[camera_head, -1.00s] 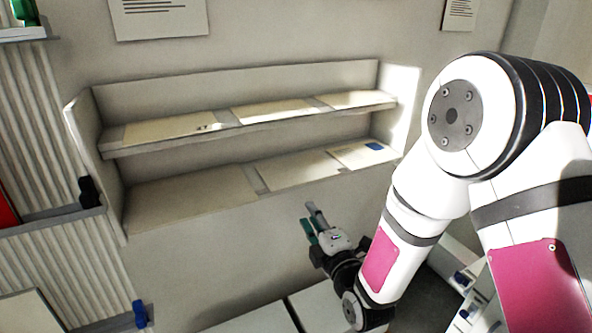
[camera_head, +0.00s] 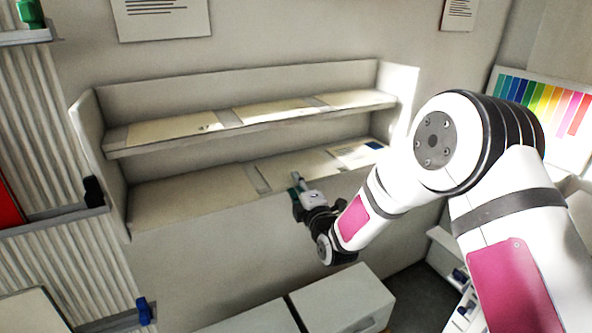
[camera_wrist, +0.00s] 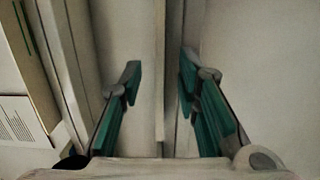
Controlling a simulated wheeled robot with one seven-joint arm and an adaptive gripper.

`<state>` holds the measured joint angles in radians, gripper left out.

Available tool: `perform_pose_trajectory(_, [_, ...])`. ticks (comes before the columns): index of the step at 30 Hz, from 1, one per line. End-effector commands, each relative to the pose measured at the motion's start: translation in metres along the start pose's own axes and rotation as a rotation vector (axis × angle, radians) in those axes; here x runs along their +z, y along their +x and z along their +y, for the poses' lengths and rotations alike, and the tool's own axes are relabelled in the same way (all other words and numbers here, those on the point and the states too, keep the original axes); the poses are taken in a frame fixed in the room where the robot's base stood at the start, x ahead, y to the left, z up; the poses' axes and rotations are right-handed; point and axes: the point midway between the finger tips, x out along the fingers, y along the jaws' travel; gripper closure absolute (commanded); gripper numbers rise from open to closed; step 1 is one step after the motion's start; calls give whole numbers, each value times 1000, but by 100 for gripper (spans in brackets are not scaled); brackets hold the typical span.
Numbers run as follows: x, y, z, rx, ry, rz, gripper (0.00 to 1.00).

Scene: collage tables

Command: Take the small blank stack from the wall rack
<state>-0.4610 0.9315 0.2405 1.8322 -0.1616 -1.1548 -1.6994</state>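The wall rack (camera_head: 240,82) has two shelves with flat, pale sheets or stacks in compartments. The upper shelf holds a left (camera_head: 165,129), a middle (camera_head: 270,111) and a right pale stack (camera_head: 350,98). The lower shelf has a pale left surface (camera_head: 190,196), a middle pale stack (camera_head: 305,163) and a right one (camera_head: 352,155) with a blue mark. I cannot tell which is the small blank stack. My gripper (camera_head: 295,184) is at the front of the lower shelf, near the middle compartment. In the wrist view, its green fingers (camera_wrist: 160,70) are apart, with nothing visibly gripped.
A printed item (camera_wrist: 18,122) shows at the left of the wrist view. White cabinets (camera_head: 342,298) stand below the rack. Ribbed panels with small ledges (camera_head: 55,220) stand at the left. A colour chart (camera_head: 545,112) is at the right.

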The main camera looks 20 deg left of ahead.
Motion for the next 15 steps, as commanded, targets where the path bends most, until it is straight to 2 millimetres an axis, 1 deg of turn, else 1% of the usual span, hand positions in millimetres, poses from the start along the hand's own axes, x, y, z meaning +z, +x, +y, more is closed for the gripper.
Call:
perform_pose_trajectory(2, [0,3,0,0,0,-1,70])
perform_pose_trajectory(8, [0,3,0,0,0,0,70])
perform_pose_trajectory(11, [0,3,0,0,0,0,90])
perform_pose_trajectory(12, [0,3,0,0,0,-1,99])
perform_pose_trajectory(15, [0,3,0,0,0,-1,100])
